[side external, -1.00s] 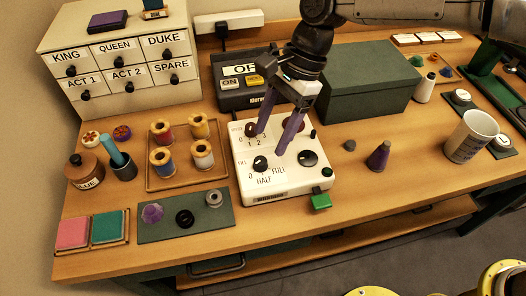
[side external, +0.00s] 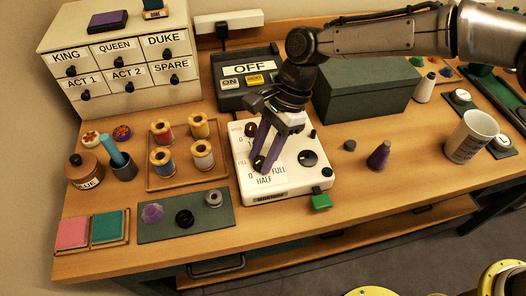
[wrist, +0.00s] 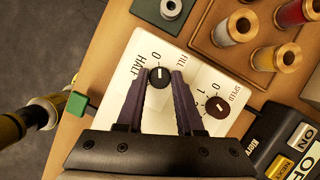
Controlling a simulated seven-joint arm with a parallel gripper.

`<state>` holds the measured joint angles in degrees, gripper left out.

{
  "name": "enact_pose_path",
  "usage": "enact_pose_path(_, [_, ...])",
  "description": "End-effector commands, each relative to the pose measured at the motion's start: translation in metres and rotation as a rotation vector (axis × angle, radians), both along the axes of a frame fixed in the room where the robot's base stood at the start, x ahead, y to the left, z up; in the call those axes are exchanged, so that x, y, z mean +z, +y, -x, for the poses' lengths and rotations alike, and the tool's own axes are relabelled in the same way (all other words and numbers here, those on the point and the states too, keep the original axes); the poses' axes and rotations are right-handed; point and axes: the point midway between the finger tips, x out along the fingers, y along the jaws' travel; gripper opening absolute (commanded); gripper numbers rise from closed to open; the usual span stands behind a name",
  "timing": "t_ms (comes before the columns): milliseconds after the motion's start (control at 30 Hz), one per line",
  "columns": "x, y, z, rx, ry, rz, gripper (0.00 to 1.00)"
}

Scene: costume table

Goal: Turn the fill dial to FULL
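The white control box (side external: 310,187) stands on the table. In the wrist view its black fill dial (wrist: 159,78) has a white pointer mark directed toward the 0 of the FILL scale. HALF is printed to the left of it; FULL is hidden there but readable in the side view. My gripper (wrist: 157,79) is open, with its purple fingers pointing down at the fill dial, one on each side. The right fingertip looks very close to the dial; I cannot tell whether it touches. In the side view the fingers mostly hide the dial.
The brown speed dial (wrist: 216,106) sits beside the right finger. A black knob (side external: 308,158) is on the box's right side. The OFF switch unit (side external: 247,72) and green box (side external: 368,87) stand behind. The spool tray (side external: 186,181) is to the left.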

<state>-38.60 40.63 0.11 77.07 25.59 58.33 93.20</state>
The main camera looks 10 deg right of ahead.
Motion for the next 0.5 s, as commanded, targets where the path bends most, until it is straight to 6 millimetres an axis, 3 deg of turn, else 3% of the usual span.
enact_pose_path(33, [0.0002,-0.0001,0.0002,0.0,0.001,0.0,0.15])
enact_pose_path(133, [0.0003,-0.0002,0.0001,0.0,0.001,0.0,0.0])
enact_pose_path(500, [0.0005,0.0,-0.0005,0.028,0.0,0.0,0.0])
